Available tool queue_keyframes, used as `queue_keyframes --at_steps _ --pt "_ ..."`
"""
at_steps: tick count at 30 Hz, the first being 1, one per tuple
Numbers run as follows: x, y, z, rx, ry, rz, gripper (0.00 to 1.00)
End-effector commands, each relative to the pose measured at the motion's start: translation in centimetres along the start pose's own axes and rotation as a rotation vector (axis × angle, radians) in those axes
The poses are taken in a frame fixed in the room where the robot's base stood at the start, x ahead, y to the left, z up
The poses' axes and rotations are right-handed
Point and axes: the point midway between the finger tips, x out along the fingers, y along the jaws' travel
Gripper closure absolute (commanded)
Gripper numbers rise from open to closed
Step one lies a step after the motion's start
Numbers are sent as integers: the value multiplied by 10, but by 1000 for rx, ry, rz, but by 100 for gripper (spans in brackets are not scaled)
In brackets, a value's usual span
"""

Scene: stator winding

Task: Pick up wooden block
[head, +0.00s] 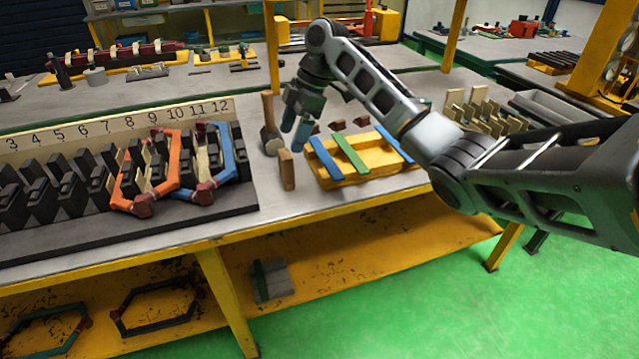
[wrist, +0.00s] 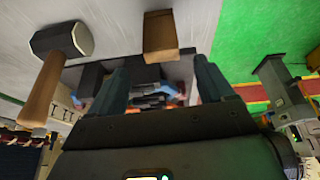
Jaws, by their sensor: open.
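The wooden block (head: 287,170) is small and brown and stands upright on the grey table top, near its front edge. It also shows in the wrist view (wrist: 160,36), at the top centre, just beyond the gap between the fingertips. My gripper (head: 297,128) is open and empty, with blue-tipped fingers pointing down in the head view. It is above and slightly right of the block there, and apart from it. In the wrist view, my gripper (wrist: 162,62) has a finger on each side of the block's line.
A wooden-handled mallet (head: 268,130) stands just behind the block. A yellow rack (head: 365,178) with blue and green strips lies to the right. The numbered stator fixture (head: 150,215), holding orange and blue coils, is on the left. Small brown pieces (head: 335,126) lie behind the rack.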

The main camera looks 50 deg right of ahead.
Motion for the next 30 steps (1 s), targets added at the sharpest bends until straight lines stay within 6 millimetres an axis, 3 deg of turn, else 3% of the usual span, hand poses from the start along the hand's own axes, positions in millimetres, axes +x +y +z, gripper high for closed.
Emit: queue_keyframes --at_steps 14,21,30 --pt "42 1 0 36 4 -12 19" --pt "75 4 -6 37 4 -12 19" --pt "85 4 -5 36 5 -10 19"
